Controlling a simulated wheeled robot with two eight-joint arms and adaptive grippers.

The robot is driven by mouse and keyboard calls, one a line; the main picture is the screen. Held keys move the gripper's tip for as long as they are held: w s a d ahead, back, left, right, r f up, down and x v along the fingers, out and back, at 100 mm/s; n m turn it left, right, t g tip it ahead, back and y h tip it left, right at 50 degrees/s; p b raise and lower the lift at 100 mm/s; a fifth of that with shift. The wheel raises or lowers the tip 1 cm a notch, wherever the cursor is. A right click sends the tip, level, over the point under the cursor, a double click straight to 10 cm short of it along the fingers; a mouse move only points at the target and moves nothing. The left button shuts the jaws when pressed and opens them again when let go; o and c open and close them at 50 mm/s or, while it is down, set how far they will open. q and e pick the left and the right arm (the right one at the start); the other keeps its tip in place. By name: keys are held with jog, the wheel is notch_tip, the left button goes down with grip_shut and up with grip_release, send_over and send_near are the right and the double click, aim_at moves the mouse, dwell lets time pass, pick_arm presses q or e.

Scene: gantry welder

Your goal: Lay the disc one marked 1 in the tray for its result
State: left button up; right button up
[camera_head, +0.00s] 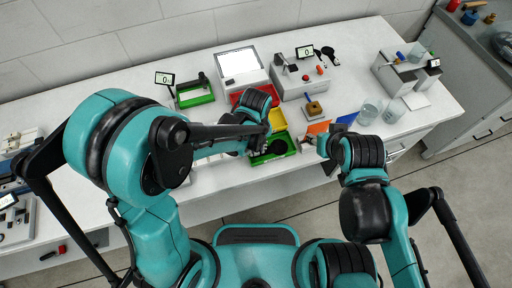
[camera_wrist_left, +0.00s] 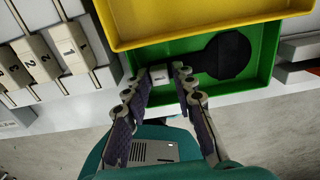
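A dark disc (camera_wrist_left: 228,55) with a narrow neck lies over the green tray (camera_wrist_left: 263,84), inside its rim as seen in the left wrist view. A small pale tag (camera_wrist_left: 160,76) with a dark mark, too small to read, is at the neck end. My left gripper (camera_wrist_left: 163,71) has its fingertips on both sides of this tag; I cannot tell whether they press on it. In the head view the left gripper (camera_head: 258,148) is at the left part of the front green tray (camera_head: 284,156). My right gripper (camera_head: 316,148) is right of that tray, its fingers unclear.
A yellow tray (camera_head: 278,120) and a red tray (camera_head: 246,92) stand behind the green one. Numbered pale blocks (camera_wrist_left: 70,44) on rods are left of the tray in the wrist view. Another green tray (camera_head: 196,97), a device with display (camera_head: 300,76) and glass beakers (camera_head: 368,114) stand on the bench.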

pick_arm(q)
jog(key=shift+r, duration=0.1)
jog(key=shift+r+p, duration=0.25)
jog(key=shift+p, duration=0.1)
notch_tip(320, 180, up, 13)
jog(key=p, duration=0.4)
jog(key=s+a+r+n+t, duration=0.2)
jog(key=a+n, duration=0.7)
jog(key=n, duration=0.7)
jog(key=s+a+r+n+t, duration=0.3)
jog(key=a+r+n+t, duration=0.2)
jog(key=n, duration=1.1)
jog(key=a, duration=0.3)
jog(key=shift+a+r, duration=0.2)
jog(key=shift+a, duration=0.2)
jog(key=shift+s+f, duration=0.1)
